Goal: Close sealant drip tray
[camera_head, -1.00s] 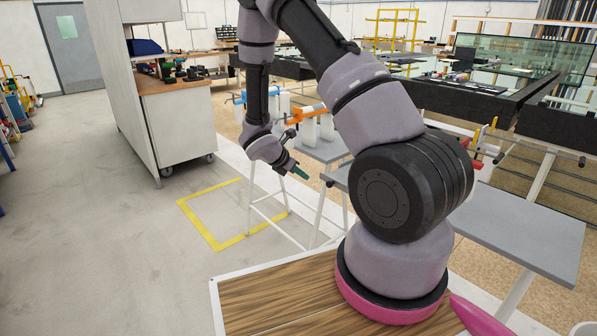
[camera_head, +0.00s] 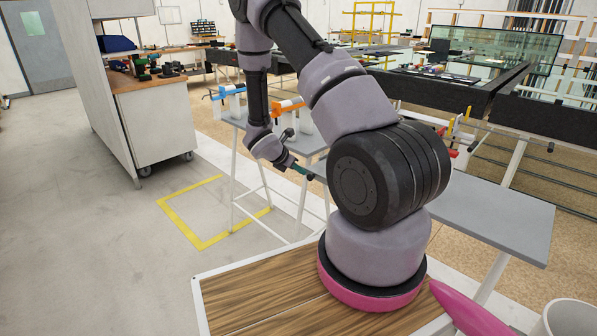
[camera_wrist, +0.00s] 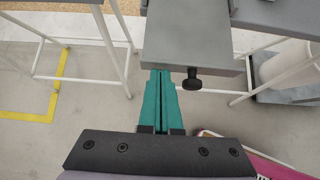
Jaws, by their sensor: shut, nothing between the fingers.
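In the wrist view, a flat grey piece (camera_wrist: 188,35) with a black knob (camera_wrist: 191,79) on its near edge juts toward me; it looks like the drip tray. My gripper (camera_wrist: 161,72) is shut and empty, its teal fingers side by side. The fingertips are at the near edge of the grey piece, left of the knob; I cannot tell if they touch it. In the head view, my gripper (camera_head: 305,171) is beside the grey stands, left of my large black joint. The tray is not clear there, and my arm hides part of that area.
A grey-topped stand (camera_head: 230,120) with white legs carries blue and orange clamp-like tools. Another grey top (camera_head: 490,215) is at right. A wheeled cabinet (camera_head: 160,120) stands at left. Floor around the yellow outline (camera_head: 205,246) is clear. Long black-edged tables are behind.

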